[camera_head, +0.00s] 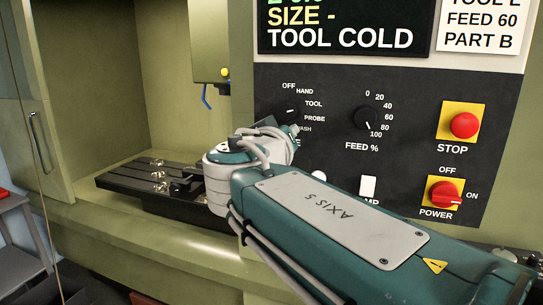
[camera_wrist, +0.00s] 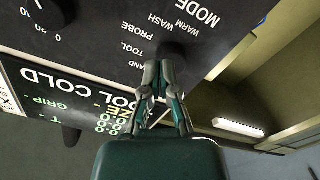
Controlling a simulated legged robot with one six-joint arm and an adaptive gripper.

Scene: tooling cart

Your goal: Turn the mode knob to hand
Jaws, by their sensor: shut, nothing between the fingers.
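The mode knob (camera_head: 287,114) is black and sits on the dark panel in the head view, ringed by the labels OFF, HAND, TOOL, PROBE and a partly covered WASH. A small pale mark shows on it, but I cannot tell exactly which label it points at. My gripper (camera_wrist: 159,64) is shut and empty in the wrist view, its fingertips overlapping the mode knob (camera_wrist: 174,50), which is partly hidden behind them. I cannot tell whether they touch. In the head view my wrist covers the panel just below the knob.
The feed knob (camera_head: 366,117) is to the right. The red stop button (camera_head: 464,125) and red power switch (camera_head: 444,193) are farther right. The status screen (camera_head: 345,27) is above the panel. An open machine bay with a slotted table (camera_head: 125,179) lies left.

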